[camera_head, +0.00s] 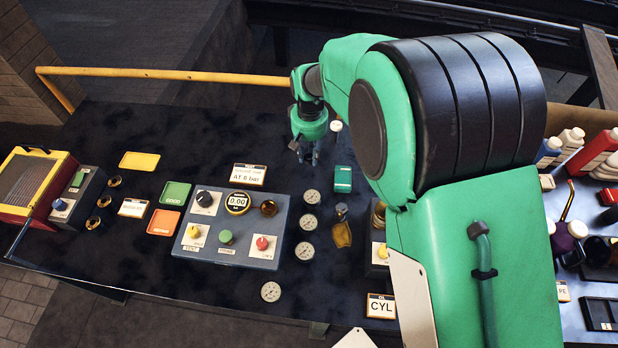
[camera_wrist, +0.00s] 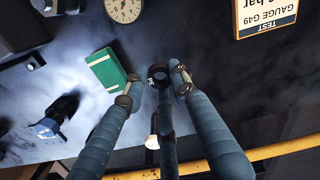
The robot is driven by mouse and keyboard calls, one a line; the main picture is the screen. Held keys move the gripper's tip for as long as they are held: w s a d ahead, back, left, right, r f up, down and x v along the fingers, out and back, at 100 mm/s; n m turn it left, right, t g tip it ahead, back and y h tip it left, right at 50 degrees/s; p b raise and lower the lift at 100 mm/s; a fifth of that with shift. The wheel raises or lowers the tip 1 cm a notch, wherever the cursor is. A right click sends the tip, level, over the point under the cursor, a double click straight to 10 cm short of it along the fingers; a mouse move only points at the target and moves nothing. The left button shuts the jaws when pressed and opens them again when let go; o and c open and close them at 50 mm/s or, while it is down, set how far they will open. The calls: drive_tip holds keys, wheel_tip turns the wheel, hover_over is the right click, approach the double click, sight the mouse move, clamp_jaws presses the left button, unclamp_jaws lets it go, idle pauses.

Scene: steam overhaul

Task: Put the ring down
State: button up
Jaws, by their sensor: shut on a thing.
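My gripper (camera_head: 308,150) points down over the dark bench mat (camera_head: 225,150), near its far edge. In the wrist view, my gripper's blue-grey fingers (camera_wrist: 156,90) close in on a small black ring (camera_wrist: 158,74) with pale lettering. The ring sits at the fingertips. In the head view the ring is too small and too covered by my fingers to make out. I cannot tell how far it is above the bench.
A green box (camera_head: 343,179) lies close to my gripper. A test card (camera_head: 248,174), several gauges (camera_head: 312,197) and a blue-grey control panel (camera_head: 231,228) are nearer the front. Yellow (camera_head: 139,161), green (camera_head: 175,192) and orange (camera_head: 163,222) plates lie left. A yellow rail (camera_head: 180,75) runs behind.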

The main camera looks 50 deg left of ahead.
hover_over(309, 177)
drive_tip(key=shift+d+f+b, duration=0.1)
drive_tip(key=shift+f+b, duration=0.25)
drive_tip(key=shift+f, duration=2.8)
drive_tip(key=shift+f, duration=1.85)
drive_tip(key=shift+f+b, duration=0.2)
drive_tip(key=shift+b, duration=0.1)
drive_tip(key=o, duration=0.9)
drive_tip(key=shift+r, duration=0.15)
wheel_tip(309, 177, up, 12)
drive_tip(key=shift+r+p, duration=0.1)
drive_tip(key=shift+p, duration=0.7)
